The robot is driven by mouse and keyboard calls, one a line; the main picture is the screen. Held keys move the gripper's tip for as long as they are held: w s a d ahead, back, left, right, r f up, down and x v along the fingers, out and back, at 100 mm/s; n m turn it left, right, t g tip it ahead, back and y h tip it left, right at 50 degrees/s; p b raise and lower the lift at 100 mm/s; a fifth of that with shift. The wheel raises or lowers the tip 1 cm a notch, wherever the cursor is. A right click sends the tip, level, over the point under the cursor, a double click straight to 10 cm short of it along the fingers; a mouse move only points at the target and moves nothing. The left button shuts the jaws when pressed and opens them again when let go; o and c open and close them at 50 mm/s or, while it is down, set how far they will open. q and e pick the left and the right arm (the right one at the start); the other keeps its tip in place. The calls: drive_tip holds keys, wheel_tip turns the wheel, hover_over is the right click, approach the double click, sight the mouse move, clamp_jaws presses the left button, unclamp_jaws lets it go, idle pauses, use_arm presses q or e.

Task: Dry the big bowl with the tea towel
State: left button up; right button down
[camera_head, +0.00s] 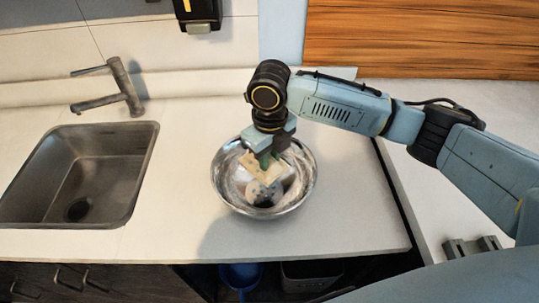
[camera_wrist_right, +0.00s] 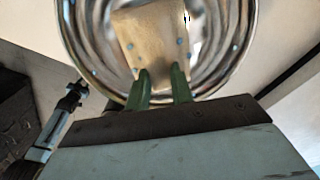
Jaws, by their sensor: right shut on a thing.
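The big bowl (camera_head: 224,185) is shiny metal and stands upright on the white counter, right of the sink. My right gripper (camera_head: 266,162) is over the bowl and shut on the tea towel (camera_head: 262,180). The towel is cream with small blue dots and hangs down into the bowl. In the right wrist view the green fingertips (camera_wrist_right: 163,78) hold the towel (camera_wrist_right: 152,35) against the backdrop of the bowl's ringed inside (camera_wrist_right: 98,40). The cloth and gripper hide part of the bowl's inside. I cannot tell whether the towel touches the metal. My left gripper is not in view.
A steel sink (camera_head: 108,165) with a grey tap (camera_head: 124,88) is at the left. A black dispenser (camera_head: 198,12) hangs on the wall. The counter (camera_head: 350,215) is clear around the bowl, with a dark gap at its right. A blue bucket (camera_head: 240,275) stands below.

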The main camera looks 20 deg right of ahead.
drive_tip(key=shift+f+b, duration=1.9)
drive_tip(key=shift+f, duration=2.95)
idle(3.2)
